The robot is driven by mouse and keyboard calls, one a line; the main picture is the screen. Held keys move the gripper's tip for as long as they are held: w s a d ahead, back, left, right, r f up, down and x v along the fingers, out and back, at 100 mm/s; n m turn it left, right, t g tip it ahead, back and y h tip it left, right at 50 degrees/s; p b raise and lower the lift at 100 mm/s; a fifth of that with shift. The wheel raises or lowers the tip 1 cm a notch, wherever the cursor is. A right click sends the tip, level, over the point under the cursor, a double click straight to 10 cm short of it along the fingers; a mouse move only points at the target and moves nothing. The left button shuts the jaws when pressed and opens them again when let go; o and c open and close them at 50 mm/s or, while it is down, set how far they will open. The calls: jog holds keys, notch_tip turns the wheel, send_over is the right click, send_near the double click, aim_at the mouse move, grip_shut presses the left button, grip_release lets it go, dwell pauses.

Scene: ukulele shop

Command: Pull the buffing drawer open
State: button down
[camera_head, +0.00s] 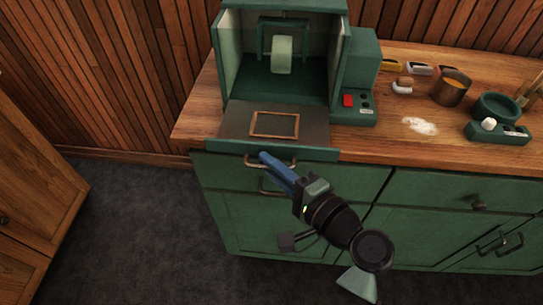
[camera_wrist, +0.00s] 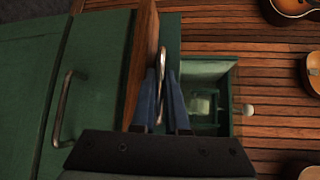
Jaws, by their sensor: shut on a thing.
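The buffing drawer's green front (camera_head: 310,154) sits at the front edge of the counter, below the buffing machine's open hood (camera_head: 229,60). A bronze bar handle (camera_head: 286,163) is on that front. My gripper (camera_head: 266,158) reaches up to it from the lower right, its blue fingers shut on the handle. In the wrist view, the handle (camera_wrist: 163,60) runs between the two fingers (camera_wrist: 163,100). The fingers hide part of the handle. A dark surface with a wooden frame (camera_head: 275,124) lies between the hood and the green front. I cannot tell how far the drawer is out.
More green cabinet fronts (camera_head: 440,190) run to the right. A control box with a red switch (camera_head: 348,100), a copper cup (camera_head: 451,90) and a green dish (camera_head: 497,106) stand on the counter. The floor (camera_head: 140,230) at left is clear.

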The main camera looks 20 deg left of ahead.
jog(key=shift+w, duration=0.1)
jog(key=c, duration=1.2)
grip_release()
jog(key=v, duration=1.3)
